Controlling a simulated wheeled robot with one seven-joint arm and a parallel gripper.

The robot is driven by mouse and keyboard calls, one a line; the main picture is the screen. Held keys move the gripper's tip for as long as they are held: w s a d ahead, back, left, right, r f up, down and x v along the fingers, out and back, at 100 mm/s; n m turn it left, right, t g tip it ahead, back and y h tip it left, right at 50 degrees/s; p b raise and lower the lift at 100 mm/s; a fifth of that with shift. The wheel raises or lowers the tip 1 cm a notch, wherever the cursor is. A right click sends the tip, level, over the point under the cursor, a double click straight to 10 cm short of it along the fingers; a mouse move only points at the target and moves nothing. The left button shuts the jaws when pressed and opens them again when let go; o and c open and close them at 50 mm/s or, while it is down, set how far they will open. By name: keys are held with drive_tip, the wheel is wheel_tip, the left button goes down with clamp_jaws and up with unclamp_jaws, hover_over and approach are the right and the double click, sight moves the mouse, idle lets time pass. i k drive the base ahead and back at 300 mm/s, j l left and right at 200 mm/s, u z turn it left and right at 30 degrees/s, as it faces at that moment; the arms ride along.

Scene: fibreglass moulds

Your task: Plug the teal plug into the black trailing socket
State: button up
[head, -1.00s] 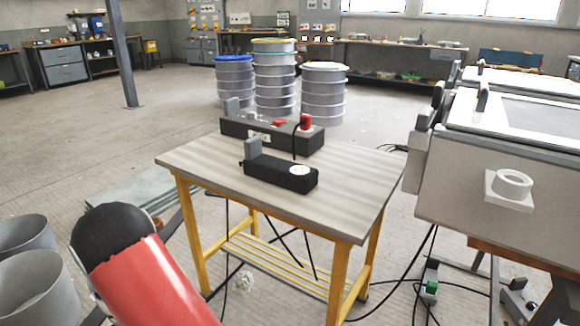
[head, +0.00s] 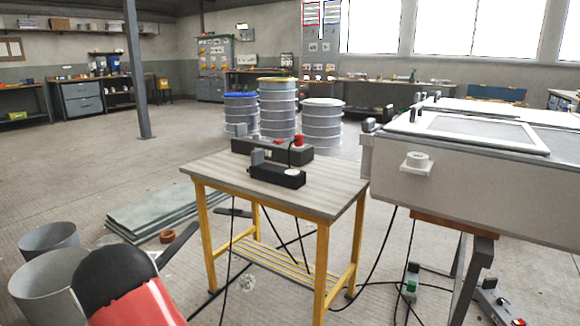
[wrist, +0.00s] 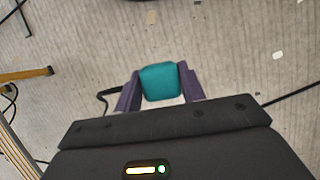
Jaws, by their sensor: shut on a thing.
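My gripper (wrist: 159,70) shows in the wrist view, its two purple fingers shut on the teal plug (wrist: 161,84). The plug is held above the concrete floor; its pins are not visible. In the head view the gripper and plug are out of sight. A short black trailing socket (head: 280,180) lies on the near part of the table. It has a grey plug (head: 257,158) standing at its left end and a round white outlet (head: 291,172) at its right end, which looks empty.
The yellow-legged table (head: 328,196) also carries a longer dark socket block (head: 240,146) with a red plug (head: 299,140). A large pale mould (head: 470,195) stands right. Grey bins (head: 45,290) and flat sheets (head: 150,217) are at left. Cables trail across the floor.

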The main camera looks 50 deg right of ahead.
sight(292, 179)
drive_tip(key=z, duration=1.3)
